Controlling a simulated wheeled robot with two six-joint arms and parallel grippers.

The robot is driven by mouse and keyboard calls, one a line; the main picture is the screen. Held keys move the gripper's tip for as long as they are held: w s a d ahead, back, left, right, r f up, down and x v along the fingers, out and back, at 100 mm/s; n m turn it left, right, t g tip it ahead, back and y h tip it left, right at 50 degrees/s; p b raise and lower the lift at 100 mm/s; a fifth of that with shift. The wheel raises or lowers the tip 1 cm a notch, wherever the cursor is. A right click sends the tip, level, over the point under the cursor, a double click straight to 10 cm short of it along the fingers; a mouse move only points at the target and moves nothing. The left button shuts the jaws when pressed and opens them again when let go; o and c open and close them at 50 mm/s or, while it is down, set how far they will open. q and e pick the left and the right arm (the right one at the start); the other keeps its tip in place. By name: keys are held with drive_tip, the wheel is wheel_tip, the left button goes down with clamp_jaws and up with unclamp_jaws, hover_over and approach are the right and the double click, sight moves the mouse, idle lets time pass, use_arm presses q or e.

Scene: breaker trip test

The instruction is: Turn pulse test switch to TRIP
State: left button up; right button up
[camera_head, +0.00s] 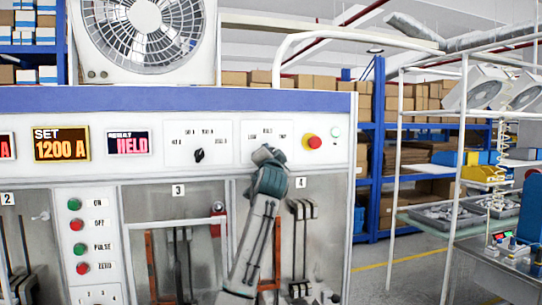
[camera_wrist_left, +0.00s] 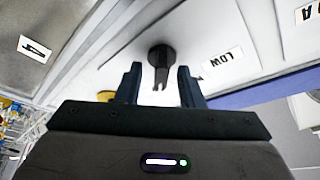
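The pulse test switch is a black knob (camera_wrist_left: 161,54) with a narrow, notched handle, in the left wrist view. A LOW label (camera_wrist_left: 222,65) is beside it. In the head view, my left gripper (camera_head: 267,152) is in front of the switch's plate (camera_head: 251,128) and hides the knob; LOW and TRIP lettering shows on either side. In the left wrist view, my left gripper (camera_wrist_left: 159,84) is open, its two dark fingers on either side of the knob's handle with gaps visible. I cannot tell which position the knob points to. My right gripper is not in view.
A red stop button (camera_head: 312,142) is just right of the switch. Another black selector knob (camera_head: 199,155) is to the left. Displays read SET 1200 A (camera_head: 61,144) and HELD (camera_head: 129,144). Levers (camera_head: 301,240) stand below. A fan (camera_head: 145,40) sits on top.

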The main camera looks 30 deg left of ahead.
use_arm(q)
drive_tip(key=b+v, duration=0.6)
drive_tip(key=v, duration=0.4)
drive_tip(key=shift+s+d+f, duration=0.15)
drive_tip(key=shift+s, duration=0.2)
